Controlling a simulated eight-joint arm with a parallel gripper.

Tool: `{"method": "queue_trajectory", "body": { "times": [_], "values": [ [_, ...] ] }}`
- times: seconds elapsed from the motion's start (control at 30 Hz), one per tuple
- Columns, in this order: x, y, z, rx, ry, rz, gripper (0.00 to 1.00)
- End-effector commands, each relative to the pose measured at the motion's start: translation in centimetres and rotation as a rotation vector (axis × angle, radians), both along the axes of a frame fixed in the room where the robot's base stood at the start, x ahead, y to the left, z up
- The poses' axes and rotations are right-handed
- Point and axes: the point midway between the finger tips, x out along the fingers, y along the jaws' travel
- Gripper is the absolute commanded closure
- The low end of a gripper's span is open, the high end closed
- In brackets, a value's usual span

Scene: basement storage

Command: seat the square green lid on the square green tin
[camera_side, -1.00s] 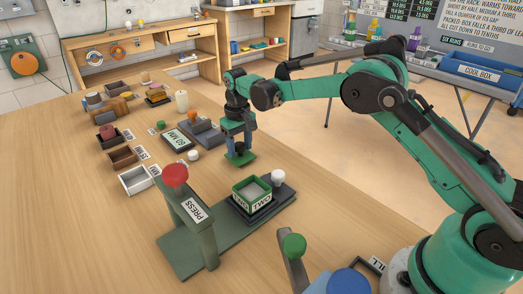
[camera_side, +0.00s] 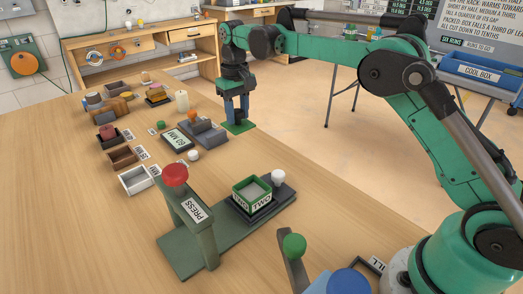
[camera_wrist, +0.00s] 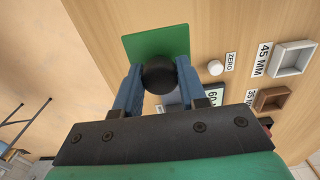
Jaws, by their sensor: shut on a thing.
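The square green lid (camera_side: 239,127) hangs level under my gripper (camera_side: 237,115), held up in the air near the table's far right edge. In the wrist view my gripper (camera_wrist: 159,80) has its blue fingers shut on the lid's round black knob (camera_wrist: 159,76), with the flat green lid (camera_wrist: 140,46) beyond it. The square green tin (camera_side: 252,190) stands open on the dark base of the press, nearer the camera than the lid. It has a white label on its side. The tin is not in the wrist view.
The press (camera_side: 190,210) with its red knob stands left of the tin. A white knob (camera_side: 278,177) stands just behind the tin. A gauge display (camera_side: 178,140) and small trays (camera_side: 135,181) lie farther left. A green-knobbed lever (camera_side: 294,246) is in front.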

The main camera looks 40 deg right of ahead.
Motion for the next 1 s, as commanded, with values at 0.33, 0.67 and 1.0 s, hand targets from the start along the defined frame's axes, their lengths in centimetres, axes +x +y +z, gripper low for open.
{"method": "queue_trajectory", "body": {
  "times": [0.33, 0.67, 1.0],
  "values": [
    [-5.2, 4.2, 2.5, 0.0, 0.0, 0.016, 1.0],
    [-12.2, 7.0, 2.4, 0.0, 0.0, 0.026, 1.0],
    [-13.4, 7.3, 1.0, 0.0, 0.0, 0.026, 1.0]
  ]
}}
